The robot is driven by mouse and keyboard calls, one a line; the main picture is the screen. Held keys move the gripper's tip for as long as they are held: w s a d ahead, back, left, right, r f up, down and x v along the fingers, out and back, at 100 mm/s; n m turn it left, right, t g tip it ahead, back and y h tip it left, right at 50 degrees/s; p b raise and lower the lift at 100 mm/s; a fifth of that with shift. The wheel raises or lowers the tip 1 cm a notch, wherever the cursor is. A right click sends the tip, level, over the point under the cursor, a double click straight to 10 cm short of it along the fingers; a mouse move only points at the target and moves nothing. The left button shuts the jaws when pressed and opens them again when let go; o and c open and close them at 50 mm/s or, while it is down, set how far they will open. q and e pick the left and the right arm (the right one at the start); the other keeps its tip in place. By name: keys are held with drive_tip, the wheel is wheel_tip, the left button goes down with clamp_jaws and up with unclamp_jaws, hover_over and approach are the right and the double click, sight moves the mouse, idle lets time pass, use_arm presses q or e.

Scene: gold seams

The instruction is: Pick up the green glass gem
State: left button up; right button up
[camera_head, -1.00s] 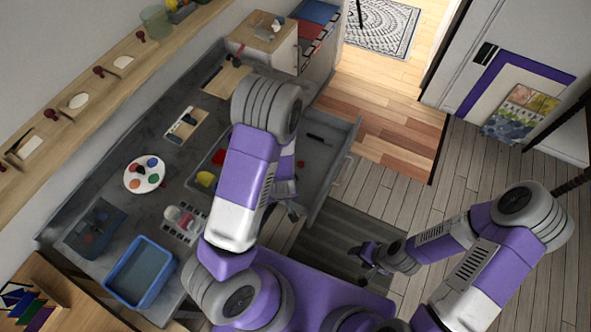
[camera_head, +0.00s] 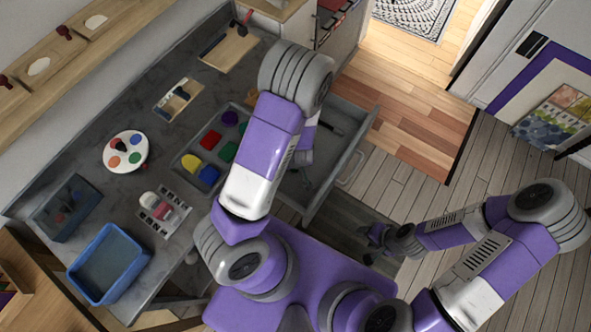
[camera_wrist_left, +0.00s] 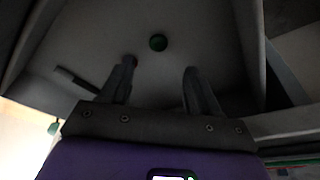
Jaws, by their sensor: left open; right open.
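The green glass gem (camera_wrist_left: 158,42) shows in the left wrist view as a small round dark-green piece on the grey floor of an open drawer (camera_wrist_left: 220,40). My left gripper (camera_wrist_left: 159,68) is open and empty, its two fingers reaching into the drawer. In that picture the gem lies just above the gap between the fingertips, apart from both. In the head view, my left arm hides the gem and most of the left gripper over the drawer (camera_head: 352,118). My right gripper (camera_head: 370,243) is open and empty, low beside my base, away from the drawer.
A dark slim object (camera_wrist_left: 75,80) lies in the drawer left of the fingers. The drawer walls stand close around the gripper. On the bench are a tray of coloured pieces (camera_head: 188,160), a paint palette (camera_head: 125,152) and a blue bin (camera_head: 108,263).

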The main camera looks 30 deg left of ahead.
sight(294, 171)
use_arm(q)
drive_tip(key=b+x, duration=0.2)
drive_tip(key=x, duration=0.5)
drive_tip(key=shift+d+b, duration=0.15)
drive_tip(key=shift+b, duration=0.2)
drive_tip(key=shift+w+f, duration=0.2)
drive_tip(key=shift+f, duration=0.15)
drive_tip(key=c, duration=1.1)
